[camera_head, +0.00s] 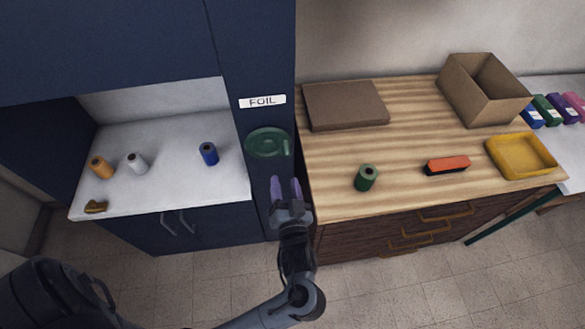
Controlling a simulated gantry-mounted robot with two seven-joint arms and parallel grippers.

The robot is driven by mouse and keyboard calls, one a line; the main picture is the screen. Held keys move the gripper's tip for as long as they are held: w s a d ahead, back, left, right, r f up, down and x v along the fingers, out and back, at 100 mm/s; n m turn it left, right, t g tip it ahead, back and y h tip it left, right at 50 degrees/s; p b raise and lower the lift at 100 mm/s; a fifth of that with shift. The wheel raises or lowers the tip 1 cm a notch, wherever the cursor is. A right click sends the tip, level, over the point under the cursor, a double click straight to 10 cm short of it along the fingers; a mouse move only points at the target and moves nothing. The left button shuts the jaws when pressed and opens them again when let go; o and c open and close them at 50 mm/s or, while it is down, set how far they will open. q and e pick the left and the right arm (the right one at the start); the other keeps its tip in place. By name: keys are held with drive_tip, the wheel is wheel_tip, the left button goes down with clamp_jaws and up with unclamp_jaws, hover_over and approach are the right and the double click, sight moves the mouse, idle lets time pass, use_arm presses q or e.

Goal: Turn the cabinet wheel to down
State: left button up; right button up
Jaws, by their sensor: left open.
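The cabinet wheel (266,142) is a dark green disc on the blue cabinet's narrow front panel, below a white FOIL label (262,101). A small lighter green handle (286,148) sticks out at its right side. My left gripper (286,186) has purple fingertips and is open and empty. It is below and slightly right of the wheel in the picture, pointing up toward it, and appears apart from it. My right gripper is out of view.
The wooden counter (330,162) at right holds a flat brown box (345,105), an open carton (484,88), a green roll (367,177), a red-black brush (447,165) and a yellow tray (497,158). Several rolls stand on the white counter (180,180) at left.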

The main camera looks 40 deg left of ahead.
sight(288, 157)
use_arm(q)
drive_tip(key=shift+n, duration=0.3)
drive_tip(key=b+x, duration=0.1)
drive_tip(key=x, duration=0.3)
drive_tip(key=w+d+x, duration=0.1)
drive_tip(key=x, duration=0.2)
drive_tip(key=b+x, duration=0.1)
drive_tip(key=x, duration=0.3)
drive_tip(key=shift+w+f+b, duration=0.25)
drive_tip(key=shift+w+b, duration=0.1)
drive_tip(key=shift+w, duration=0.1)
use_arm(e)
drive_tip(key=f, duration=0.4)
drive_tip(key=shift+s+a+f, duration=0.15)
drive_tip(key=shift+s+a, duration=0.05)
use_arm(q)
clamp_jaws()
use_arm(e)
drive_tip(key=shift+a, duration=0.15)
